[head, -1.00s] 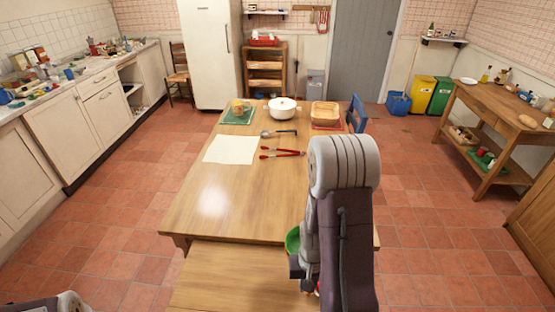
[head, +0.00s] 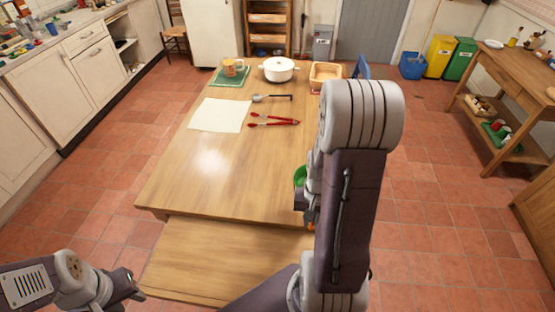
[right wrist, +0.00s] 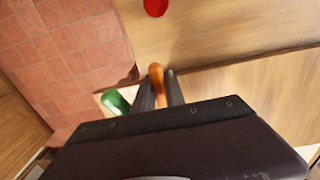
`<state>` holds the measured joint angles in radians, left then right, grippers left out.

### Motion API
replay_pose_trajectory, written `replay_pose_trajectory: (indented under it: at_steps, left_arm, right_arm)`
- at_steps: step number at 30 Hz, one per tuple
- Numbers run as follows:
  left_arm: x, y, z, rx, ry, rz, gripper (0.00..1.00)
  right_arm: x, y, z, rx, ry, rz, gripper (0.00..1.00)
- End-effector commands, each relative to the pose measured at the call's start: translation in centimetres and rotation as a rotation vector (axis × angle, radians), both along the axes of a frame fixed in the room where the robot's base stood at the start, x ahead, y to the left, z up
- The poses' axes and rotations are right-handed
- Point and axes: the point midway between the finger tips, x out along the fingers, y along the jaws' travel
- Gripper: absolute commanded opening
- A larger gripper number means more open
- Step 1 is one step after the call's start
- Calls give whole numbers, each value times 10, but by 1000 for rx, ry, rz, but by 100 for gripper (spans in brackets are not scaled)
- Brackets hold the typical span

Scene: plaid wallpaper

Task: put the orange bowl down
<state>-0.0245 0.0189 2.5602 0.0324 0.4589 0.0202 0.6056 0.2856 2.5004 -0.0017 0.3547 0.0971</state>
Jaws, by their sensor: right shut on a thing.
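The orange bowl (right wrist: 156,72) shows in the right wrist view only as a small orange piece between the fingers. My right gripper (right wrist: 160,88) is shut on it, above the wooden table edge. In the head view only a sliver of orange (head: 311,227) shows beside my right arm, which hides most of the bowl and gripper. My left gripper (head: 133,284) is low at the left of the head view, away from the bowl. Its fingers are too small to tell open from shut. The wooden table (head: 205,172) lies below and ahead.
A green item (head: 299,175) is at the table's right side, partly behind my arm. Red tongs (head: 274,120), a ladle (head: 272,97), white paper (head: 219,115), a white pot (head: 278,70) and a basket (head: 325,73) fill the far half. The near left table is clear.

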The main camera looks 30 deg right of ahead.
Motion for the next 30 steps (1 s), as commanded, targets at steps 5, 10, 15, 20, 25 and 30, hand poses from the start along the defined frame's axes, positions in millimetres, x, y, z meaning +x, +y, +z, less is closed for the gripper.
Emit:
replay_pose_trajectory:
  at_steps: [5,10,15,20,25,30]
  left_arm:
    - [0,0,-2,0,0,0,36]
    - [0,0,-4,0,0,0,36]
    - [0,0,-4,0,0,0,36]
    - [0,0,-3,0,0,0,36]
    - [0,0,-4,0,0,0,36]
    - [0,0,-5,0,0,0,36]
  right_arm:
    - [22,4,-14,-1,-2,7,0]
    - [56,10,-35,0,0,6,0]
    - [95,16,-57,-1,-2,6,0]
    - [114,19,-68,-1,-3,2,0]
    - [115,19,-74,-1,-2,0,0]
    - [115,19,-102,0,0,1,0]
